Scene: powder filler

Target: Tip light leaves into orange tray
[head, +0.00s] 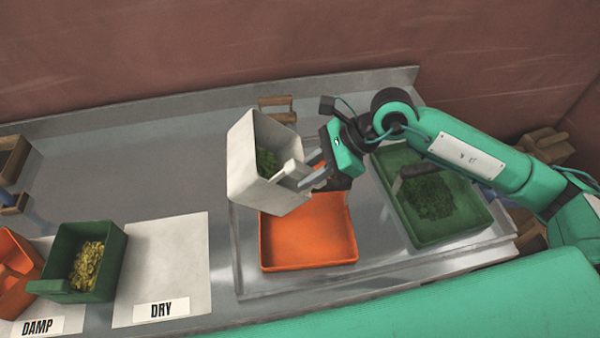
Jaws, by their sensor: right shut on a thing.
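A white box (250,165) with green leaves (266,162) inside is held in the air above the back part of the orange tray (308,240). My right gripper (300,180) is shut on the white box at its right side. The box is tilted, with its opening facing up and to the right, and the leaves are still inside it. The visible floor of the orange tray is bare; the box and gripper hide its back part. My left gripper is not in view.
A green tray (470,222) with dark green leaves (430,196) stands right of the orange tray, under my right arm. At left, a green box (105,270) with yellowish leaves (87,265) stands beside an orange box (12,275). The white mat marked DRY (185,250) is empty.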

